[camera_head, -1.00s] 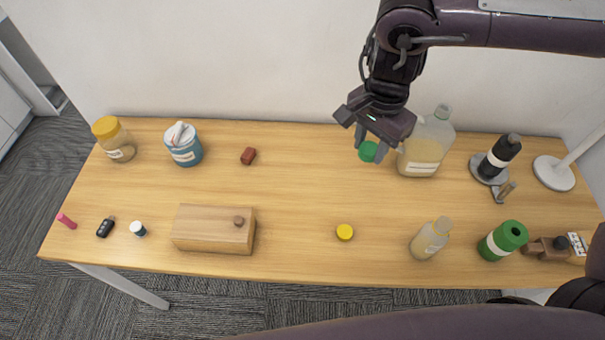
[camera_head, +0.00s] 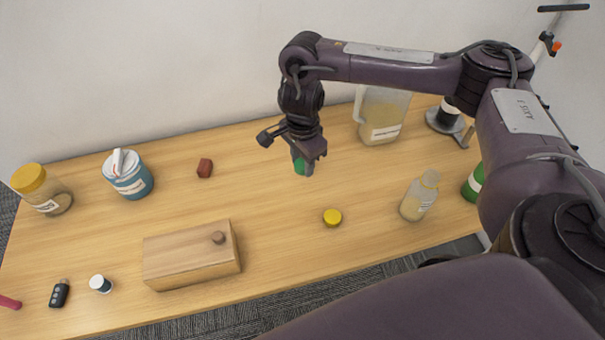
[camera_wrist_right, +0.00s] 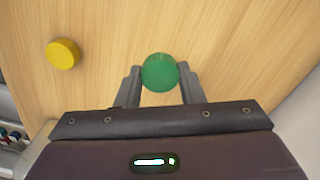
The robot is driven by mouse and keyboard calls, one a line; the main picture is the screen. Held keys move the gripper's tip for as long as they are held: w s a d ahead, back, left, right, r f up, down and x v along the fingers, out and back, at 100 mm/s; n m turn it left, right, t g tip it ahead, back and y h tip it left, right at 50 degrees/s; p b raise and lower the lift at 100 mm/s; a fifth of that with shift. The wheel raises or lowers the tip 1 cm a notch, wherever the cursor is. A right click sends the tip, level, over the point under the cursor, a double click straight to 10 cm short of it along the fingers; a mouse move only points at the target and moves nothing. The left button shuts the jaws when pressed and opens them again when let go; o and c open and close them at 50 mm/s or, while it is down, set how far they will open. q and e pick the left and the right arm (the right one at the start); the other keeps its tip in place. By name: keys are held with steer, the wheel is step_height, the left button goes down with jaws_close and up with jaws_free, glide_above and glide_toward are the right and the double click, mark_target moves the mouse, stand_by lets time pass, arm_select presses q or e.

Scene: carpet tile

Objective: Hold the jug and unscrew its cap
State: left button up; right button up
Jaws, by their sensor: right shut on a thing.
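The jug (camera_head: 386,113), clear with pale yellow contents, a handle and a white label, stands upright toward the back right of the table. Its top is hidden behind my right arm. My right gripper (camera_head: 302,165) is shut on a green cap (camera_head: 299,166), to the left of the jug and apart from it. In the right wrist view the round green cap (camera_wrist_right: 160,72) sits between the two fingertips (camera_wrist_right: 158,78), over bare wood. My left gripper is not in view.
A yellow cap (camera_head: 332,217) and a small bottle (camera_head: 419,197) stand near the front. A wooden box (camera_head: 190,258) is front left. Bare wood lies between the gripper and the box.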

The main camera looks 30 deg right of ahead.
mark_target(303, 180)
steer(key=shift+f, duration=0.65)
step_height(303, 180, down, 3)
steer(key=shift+r, duration=0.1)
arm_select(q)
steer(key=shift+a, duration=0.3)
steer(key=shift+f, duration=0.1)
arm_select(e)
steer(key=shift+f, duration=0.25)
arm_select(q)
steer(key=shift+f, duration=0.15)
arm_select(e)
steer(key=o, duration=1.1)
